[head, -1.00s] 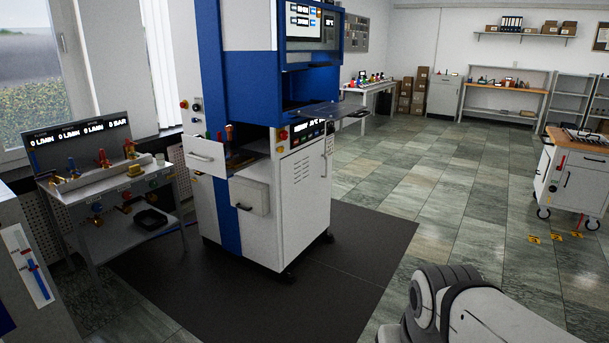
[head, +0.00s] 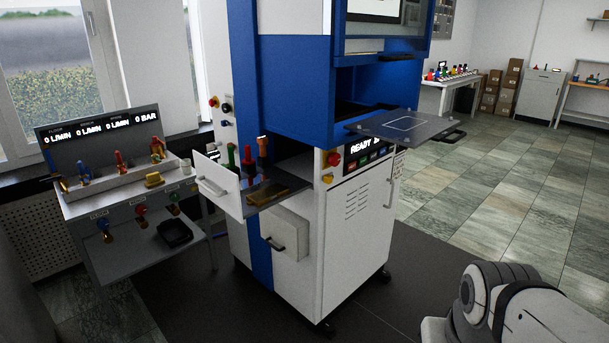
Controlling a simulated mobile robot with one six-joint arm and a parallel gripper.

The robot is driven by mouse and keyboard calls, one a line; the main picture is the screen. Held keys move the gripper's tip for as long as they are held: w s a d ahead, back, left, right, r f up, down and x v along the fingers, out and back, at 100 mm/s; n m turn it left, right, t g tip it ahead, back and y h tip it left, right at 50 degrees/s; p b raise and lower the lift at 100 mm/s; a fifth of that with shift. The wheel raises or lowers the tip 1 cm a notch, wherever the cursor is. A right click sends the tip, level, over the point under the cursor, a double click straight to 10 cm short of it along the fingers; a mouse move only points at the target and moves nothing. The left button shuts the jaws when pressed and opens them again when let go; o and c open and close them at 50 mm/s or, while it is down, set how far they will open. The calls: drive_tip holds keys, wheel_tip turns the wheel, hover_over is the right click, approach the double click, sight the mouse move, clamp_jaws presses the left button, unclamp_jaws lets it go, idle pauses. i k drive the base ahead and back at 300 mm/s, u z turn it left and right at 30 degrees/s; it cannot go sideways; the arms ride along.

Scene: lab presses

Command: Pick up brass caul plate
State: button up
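A flat brass-coloured plate, which looks like the brass caul plate (head: 268,194), lies in the open drawer (head: 212,190) on the left side of the blue and white press (head: 345,235). It is small and dark in this view, so its edges are hard to make out. Several upright pieces with green, red and copper-coloured tops stand behind it in the drawer. My gripper is not in view; only part of my arm shows at the lower right.
A grey platen (head: 405,124) sticks out of the press at the right. A dark mat (head: 400,275) lies under the press. Open tiled floor (head: 500,190) lies to the right.

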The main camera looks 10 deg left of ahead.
sight(261, 197)
drive_tip(key=u, duration=0.55)
drive_tip(key=i, duration=2)
drive_tip(key=u, duration=0.65)
drive_tip(key=k, duration=0.65)
drive_tip(key=u, duration=0.15)
drive_tip(key=i, duration=0.75)
drive_tip(key=z, duration=0.1)
